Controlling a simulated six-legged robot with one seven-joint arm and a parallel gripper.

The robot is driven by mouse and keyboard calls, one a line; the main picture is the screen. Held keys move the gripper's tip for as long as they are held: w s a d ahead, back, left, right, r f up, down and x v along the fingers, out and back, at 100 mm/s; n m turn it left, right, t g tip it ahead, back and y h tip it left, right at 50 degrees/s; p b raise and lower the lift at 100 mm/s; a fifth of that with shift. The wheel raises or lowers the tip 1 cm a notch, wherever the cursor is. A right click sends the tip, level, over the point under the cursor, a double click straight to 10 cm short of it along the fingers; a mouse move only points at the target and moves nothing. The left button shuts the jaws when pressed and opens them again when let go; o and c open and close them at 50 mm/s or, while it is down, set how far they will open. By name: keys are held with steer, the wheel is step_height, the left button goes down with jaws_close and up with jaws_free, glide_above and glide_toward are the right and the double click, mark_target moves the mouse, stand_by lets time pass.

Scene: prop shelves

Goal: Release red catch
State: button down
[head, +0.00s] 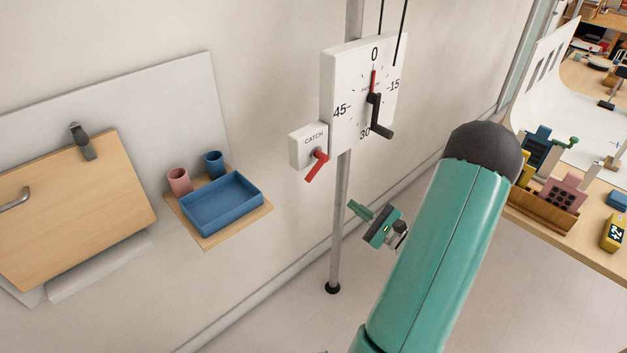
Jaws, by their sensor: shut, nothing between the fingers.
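The red catch (316,167) is a small lever on a white box (308,146) marked CATCH, at the middle of the head view. The lever slants down and to the left from its pivot. My gripper (356,208) is below and to the right of the catch, apart from it. Its green fingers are together and hold nothing. The box joins the left side of a white dial (357,95) with a red pointer at 0 and a black crank.
The dial is on a grey pole (338,230). A small wooden shelf (238,228) at left holds a blue tray (221,203), a pink cup (179,181) and a blue cup (214,164). A cluttered wooden table (570,239) is at right.

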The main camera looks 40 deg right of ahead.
mark_target(314, 167)
steer(key=w+a+r, duration=0.3)
steer(key=w+r, duration=0.2)
steer(key=w, duration=0.4)
steer(key=shift+a+r, duration=0.2)
steer(key=shift+a, duration=0.2)
